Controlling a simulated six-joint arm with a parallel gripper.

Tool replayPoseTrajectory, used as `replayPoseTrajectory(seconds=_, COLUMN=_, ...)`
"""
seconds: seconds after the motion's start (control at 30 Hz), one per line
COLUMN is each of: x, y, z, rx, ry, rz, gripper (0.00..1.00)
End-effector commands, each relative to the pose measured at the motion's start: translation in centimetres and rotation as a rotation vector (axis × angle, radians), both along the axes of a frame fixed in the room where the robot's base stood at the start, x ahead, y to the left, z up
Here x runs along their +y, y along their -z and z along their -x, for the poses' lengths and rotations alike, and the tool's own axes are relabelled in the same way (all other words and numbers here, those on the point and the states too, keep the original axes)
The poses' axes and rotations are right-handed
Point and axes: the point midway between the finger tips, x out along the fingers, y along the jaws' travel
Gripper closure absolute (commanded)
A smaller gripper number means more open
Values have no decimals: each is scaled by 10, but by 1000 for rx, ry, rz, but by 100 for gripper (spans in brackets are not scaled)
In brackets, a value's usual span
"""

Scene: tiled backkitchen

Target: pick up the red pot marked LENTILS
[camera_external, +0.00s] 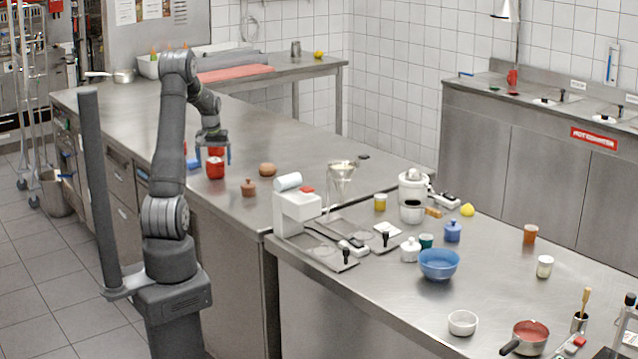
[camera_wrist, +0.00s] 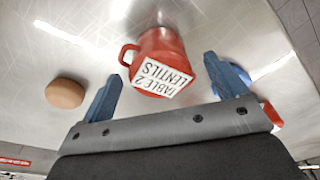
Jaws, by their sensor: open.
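The red pot (camera_wrist: 163,45) shows in the wrist view, with a handle on its left side and a white label reading TABLE 2 LENTILS. In the external view a red pot (camera_external: 215,169) stands on the far steel counter, under my gripper; its label cannot be read there. My gripper (camera_wrist: 163,68) is open, its blue fingers spread to either side of the pot in the wrist view. I see no finger touching the pot. In the external view my gripper (camera_external: 213,154) hangs over the counter, with another red patch showing between the fingers.
A brown round object (camera_wrist: 66,93) lies left of the pot in the wrist view. A blue object (camera_wrist: 245,68) is partly hidden behind the right finger, with a red object (camera_wrist: 272,113) below it. A brown lidded jar (camera_external: 248,188) stands nearby. The counter behind is mostly clear.

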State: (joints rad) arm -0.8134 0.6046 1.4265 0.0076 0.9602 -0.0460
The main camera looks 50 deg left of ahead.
Motion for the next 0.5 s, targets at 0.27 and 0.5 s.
replayPoseTrajectory(seconds=0.27, x=5, y=37, z=-5, rx=1, ry=0, rz=2, gripper=10)
replayPoseTrajectory(seconds=0.5, x=5, y=37, z=-6, rx=0, ry=0, rz=0, gripper=16)
